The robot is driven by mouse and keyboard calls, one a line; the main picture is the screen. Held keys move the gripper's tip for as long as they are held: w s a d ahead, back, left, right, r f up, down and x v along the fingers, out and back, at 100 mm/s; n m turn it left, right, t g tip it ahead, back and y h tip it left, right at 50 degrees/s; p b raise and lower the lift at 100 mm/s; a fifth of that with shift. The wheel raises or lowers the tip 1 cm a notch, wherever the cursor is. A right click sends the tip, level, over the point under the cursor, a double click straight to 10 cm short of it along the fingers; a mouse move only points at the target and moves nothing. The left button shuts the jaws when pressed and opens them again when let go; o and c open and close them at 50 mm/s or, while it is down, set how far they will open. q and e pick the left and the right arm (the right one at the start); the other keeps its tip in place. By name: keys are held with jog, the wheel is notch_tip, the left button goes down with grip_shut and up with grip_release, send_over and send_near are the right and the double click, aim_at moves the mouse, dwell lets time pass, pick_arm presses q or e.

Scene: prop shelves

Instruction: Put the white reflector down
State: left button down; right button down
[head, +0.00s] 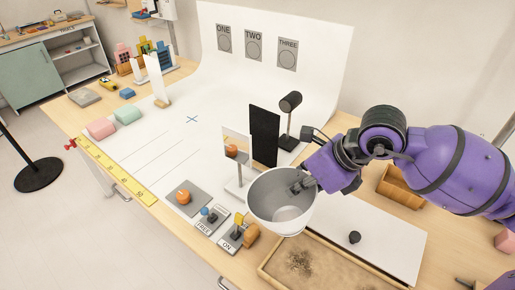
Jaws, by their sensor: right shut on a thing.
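The white reflector (268,204), a deep bowl-like shape with its open side up and toward me, is in the right gripper. My right gripper (302,184) is shut on its right rim, with the dark fingers over the edge. It appears to be above the table, in front of the small mirror stand (237,160) and hides part of the table behind it. The gap under it cannot be told. My left gripper is not in view.
A sand tray (265,272) and a white board with a black knob (395,257) are close by at the lower right. Labelled switches (204,227) and a black panel (264,135) stand near. White sweep (150,138) has free room left of centre.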

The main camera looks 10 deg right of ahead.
jog(key=m+t, duration=0.1)
jog(key=f+m+t, duration=0.1)
jog(key=shift+s+d+f+m+b, duration=0.1)
jog(key=shift+s+m+b, duration=0.25)
jog(key=shift+s+m, duration=0.05)
jog(key=shift+m+t, duration=0.7)
jog(key=shift+w+d, duration=0.15)
jog(key=shift+w, duration=0.05)
jog(key=shift+w+d+f, duration=0.65)
jog(key=shift+w+f, duration=1.45)
jog(key=shift+w, duration=0.1)
jog(key=shift+w+d+f, duration=0.7)
jog(key=shift+w+f, duration=1.4)
jog(key=shift+w, duration=0.1)
jog(key=shift+w+d+f, duration=0.65)
jog(key=shift+w+f, duration=1.45)
jog(key=shift+w, duration=0.1)
jog(key=c, duration=1.8)
grip_release()
jog(key=shift+s, duration=0.1)
